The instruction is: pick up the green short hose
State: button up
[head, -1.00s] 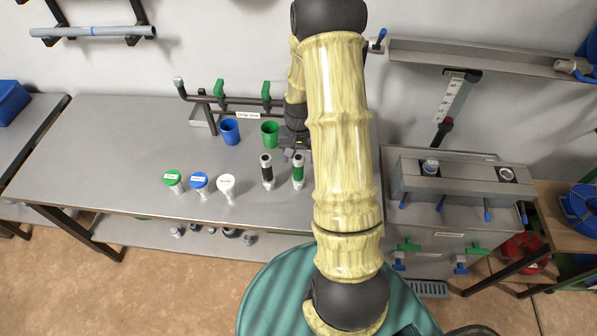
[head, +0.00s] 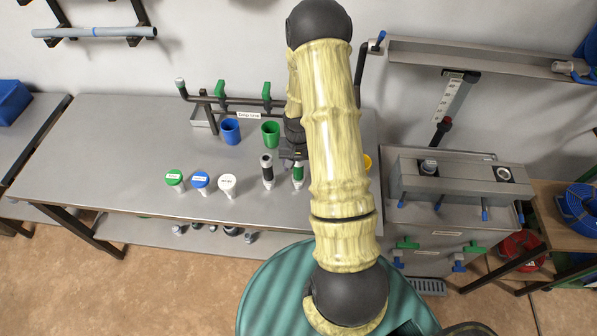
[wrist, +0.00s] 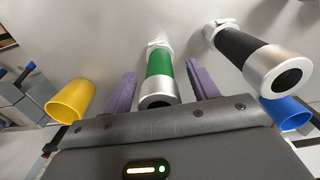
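The green short hose (head: 298,174) stands upright near the front of the grey bench, with a green middle and light metal ends. My gripper (head: 295,163) is right at its top in the head view, and my arm partly hides the spot. In the wrist view the green hose (wrist: 160,68) lies between the two purple fingers of my gripper (wrist: 162,85). The fingers are open, with a gap on each side of the hose. A black short hose (head: 267,172) stands just left of it; it also shows in the wrist view (wrist: 248,55) outside the right finger.
Blue (head: 230,131) and green (head: 270,133) cups stand behind, near a pipe rack with green valves (head: 266,91). A yellow cup (wrist: 70,101) shows left in the wrist view. Green (head: 174,178), blue (head: 200,180) and white (head: 227,183) capped pieces stand left. The bench's left side is clear.

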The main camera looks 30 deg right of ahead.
jog(key=c, duration=1)
jog(key=shift+r, duration=0.15)
notch_tip(320, 180, up, 10)
jog(key=shift+f+b, duration=0.1)
jog(key=shift+b, duration=0.95)
